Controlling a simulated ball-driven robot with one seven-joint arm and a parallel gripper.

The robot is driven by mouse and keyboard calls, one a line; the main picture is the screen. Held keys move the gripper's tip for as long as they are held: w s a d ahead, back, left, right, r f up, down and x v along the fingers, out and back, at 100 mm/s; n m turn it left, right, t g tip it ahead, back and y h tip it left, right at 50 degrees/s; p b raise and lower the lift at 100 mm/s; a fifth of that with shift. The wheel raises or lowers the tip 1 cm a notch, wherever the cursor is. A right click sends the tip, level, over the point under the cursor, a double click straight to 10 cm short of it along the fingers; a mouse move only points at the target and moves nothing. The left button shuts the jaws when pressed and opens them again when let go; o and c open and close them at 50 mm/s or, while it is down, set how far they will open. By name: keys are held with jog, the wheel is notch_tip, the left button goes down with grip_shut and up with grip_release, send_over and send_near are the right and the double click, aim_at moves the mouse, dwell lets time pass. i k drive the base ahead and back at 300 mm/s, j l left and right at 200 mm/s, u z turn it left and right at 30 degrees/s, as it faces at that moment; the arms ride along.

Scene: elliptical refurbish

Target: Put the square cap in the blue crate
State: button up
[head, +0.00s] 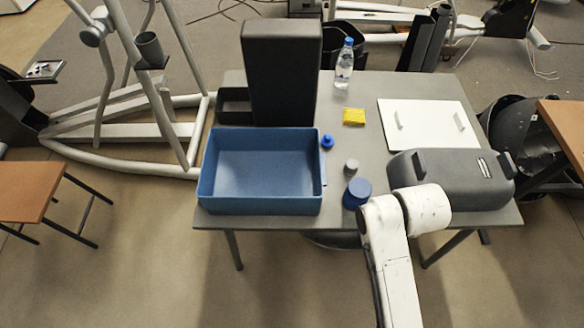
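The blue crate (262,206) stands open at the left front of the grey table and looks empty. A small pale grey cap-like piece (351,166) sits to the right of the crate. It is too small to tell whether it is square. A small blue cap-like piece (327,141) with a knob lies closer to the crate's back right corner and looks round. My white arm reaches up from the bottom, right of the crate, and ends in view near the table's front edge. I cannot make out my gripper or its fingers.
A yellow block (354,117), a water bottle (344,64) and a tall dark box (281,75) stand farther back.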

aim_at(297, 195)
jog(key=i+j, duration=0.3)
jog(key=j, duration=0.2)
jog(key=i+j, duration=0.35)
jog(key=j, duration=0.1)
